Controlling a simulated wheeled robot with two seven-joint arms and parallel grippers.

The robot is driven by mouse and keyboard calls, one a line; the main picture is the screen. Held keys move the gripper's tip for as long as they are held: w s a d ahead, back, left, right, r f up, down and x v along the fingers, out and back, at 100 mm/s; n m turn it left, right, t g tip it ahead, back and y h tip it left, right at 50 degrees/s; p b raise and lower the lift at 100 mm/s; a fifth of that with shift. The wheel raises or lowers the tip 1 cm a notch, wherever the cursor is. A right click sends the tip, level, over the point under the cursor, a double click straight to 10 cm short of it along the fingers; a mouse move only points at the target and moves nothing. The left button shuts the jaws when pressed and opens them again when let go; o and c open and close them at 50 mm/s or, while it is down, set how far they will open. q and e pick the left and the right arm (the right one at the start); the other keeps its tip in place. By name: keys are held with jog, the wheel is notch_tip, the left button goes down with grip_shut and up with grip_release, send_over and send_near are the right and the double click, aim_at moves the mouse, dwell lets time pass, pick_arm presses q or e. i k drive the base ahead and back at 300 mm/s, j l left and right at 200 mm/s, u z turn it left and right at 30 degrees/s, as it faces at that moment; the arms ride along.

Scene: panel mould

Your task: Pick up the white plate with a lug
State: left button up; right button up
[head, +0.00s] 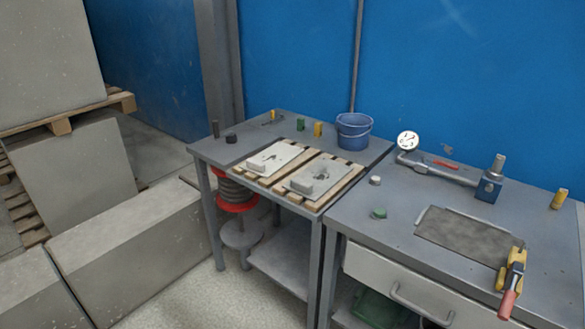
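The white plate with a lug (283,152) lies flat on the slatted wooden pallet (339,191) on the left table. Its raised lug is at the near left side, and a dark mark or opening shows near its middle. A second, greyer plate (322,170) of similar shape lies beside it on the right, also with a raised block at its near left side. Neither of my grippers is in view.
A blue bucket (353,136) stands behind the plates, with small green and yellow pieces nearby. The right bench holds a grey panel (470,236), a yellow clamp with a red handle (512,277) and a gauge (407,140). Concrete blocks (128,250) stand at left.

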aim_at(267, 163)
jog(key=i+z, duration=0.15)
jog(key=i, duration=0.55)
jog(key=i+j+z, duration=0.1)
jog(key=i, duration=0.55)
